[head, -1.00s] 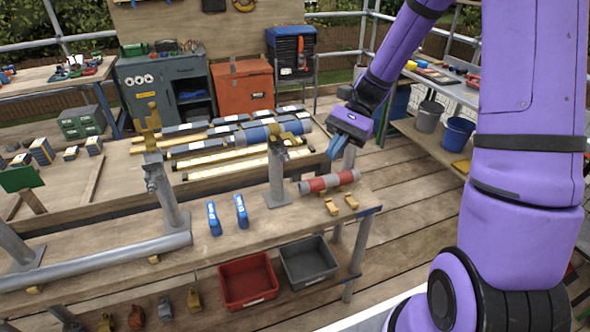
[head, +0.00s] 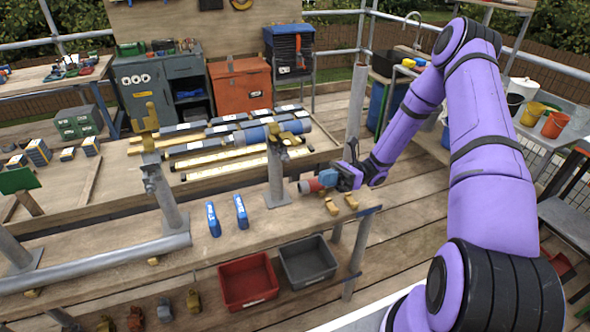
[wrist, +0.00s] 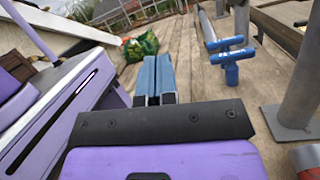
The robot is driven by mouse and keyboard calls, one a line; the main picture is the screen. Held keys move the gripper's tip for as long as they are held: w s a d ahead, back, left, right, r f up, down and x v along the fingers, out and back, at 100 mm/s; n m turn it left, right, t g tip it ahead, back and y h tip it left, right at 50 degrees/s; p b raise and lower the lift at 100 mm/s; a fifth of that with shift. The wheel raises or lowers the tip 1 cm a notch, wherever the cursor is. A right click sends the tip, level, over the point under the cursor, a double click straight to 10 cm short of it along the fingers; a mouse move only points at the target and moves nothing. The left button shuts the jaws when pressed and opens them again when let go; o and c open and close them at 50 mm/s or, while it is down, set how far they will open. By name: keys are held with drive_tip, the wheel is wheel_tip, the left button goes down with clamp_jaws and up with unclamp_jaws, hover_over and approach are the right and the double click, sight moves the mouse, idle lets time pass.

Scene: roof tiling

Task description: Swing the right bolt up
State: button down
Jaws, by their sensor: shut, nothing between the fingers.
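Two upright grey posts stand on the workbench, each topped by a brass-coloured coupler: the left coupler (head: 150,143) and the right coupler (head: 276,133). The bolt on the right coupler is too small to make out clearly. My gripper (head: 328,178) is low, right of and below the right coupler, in front of a red and grey tube (head: 307,187) that it partly hides. I cannot tell whether they touch. In the wrist view my gripper's blue fingers (wrist: 158,72) are together and empty. The right post (wrist: 300,85) shows at the right there; its coupler is out of that view.
A red bin (head: 247,282) and a grey bin (head: 307,262) sit below. A long grey pipe (head: 100,265) lies along the front left.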

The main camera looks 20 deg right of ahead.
sight(283, 156)
wheel_tip(283, 156, down, 8)
drive_tip(key=w+d+m+t+y, duration=0.1)
drive_tip(key=d+m+t+y, duration=0.1)
drive_tip(key=m+t, duration=0.4)
drive_tip(key=shift+w+r+m+t+y, duration=0.25)
drive_tip(key=shift+m+t+y, duration=0.2)
drive_tip(key=shift+t, duration=0.45)
drive_tip(key=d+r+x, duration=0.1)
drive_tip(key=r+x, duration=0.1)
drive_tip(key=x, duration=1.1)
drive_tip(key=shift+w+d, duration=0.3)
drive_tip(key=shift+w, duration=0.1)
